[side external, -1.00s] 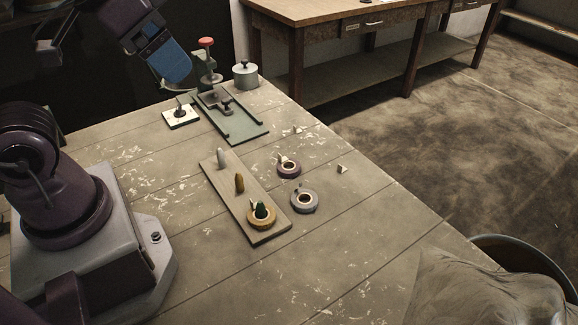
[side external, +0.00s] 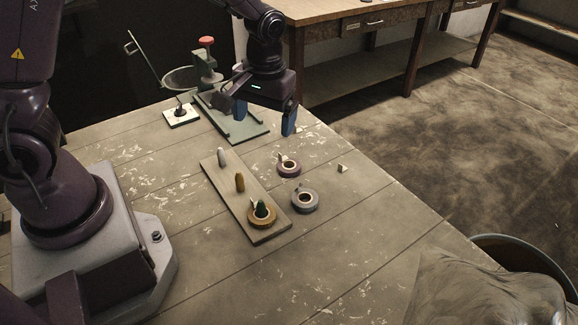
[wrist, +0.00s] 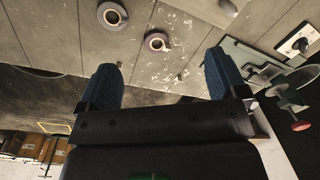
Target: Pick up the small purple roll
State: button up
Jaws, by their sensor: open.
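The small purple roll (side external: 288,173) lies flat on the table to the right of the peg board. It also shows in the wrist view (wrist: 146,43), just beyond the fingertips. My gripper (side external: 265,119) is open and empty, with two blue fingers. It hangs above the table, behind the small purple roll in the side view and apart from it. The fingers (wrist: 162,60) spread wide in the wrist view. A larger grey-lavender roll (side external: 305,210) lies flat in front of the small one.
A wooden board (side external: 272,235) holds several pegs, and a yellow roll (side external: 252,218) sits around its green peg. A green fixture (side external: 247,130) stands at the back beside a white block (side external: 181,121). A small light piece (side external: 342,168) lies right of the rolls.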

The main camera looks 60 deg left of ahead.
jog(key=w+a+f+n, duration=0.1)
jog(key=w+f+n, duration=0.2)
jog(key=w+f, duration=0.15)
jog(key=n+t, duration=0.1)
jog(key=n, duration=0.3)
send_near(289, 162)
jog(key=shift+s+d+f+y, duration=0.25)
jog(key=shift+d+f, duration=0.15)
jog(key=shift+f, duration=0.15)
jog(key=shift+s+d+f+y, duration=0.15)
jog(key=shift+s+d+f, duration=0.2)
jog(key=shift+f, duration=0.25)
jog(key=shift+w+a+f, duration=0.15)
jog(key=shift+f, duration=0.9)
jog(key=shift+w+a+f, duration=0.1)
jog(key=shift+w+f, duration=0.05)
jog(key=shift+f, duration=0.85)
jog(key=shift+w+a+f, duration=0.15)
jog(key=shift+f, duration=0.9)
jog(key=c, duration=1)
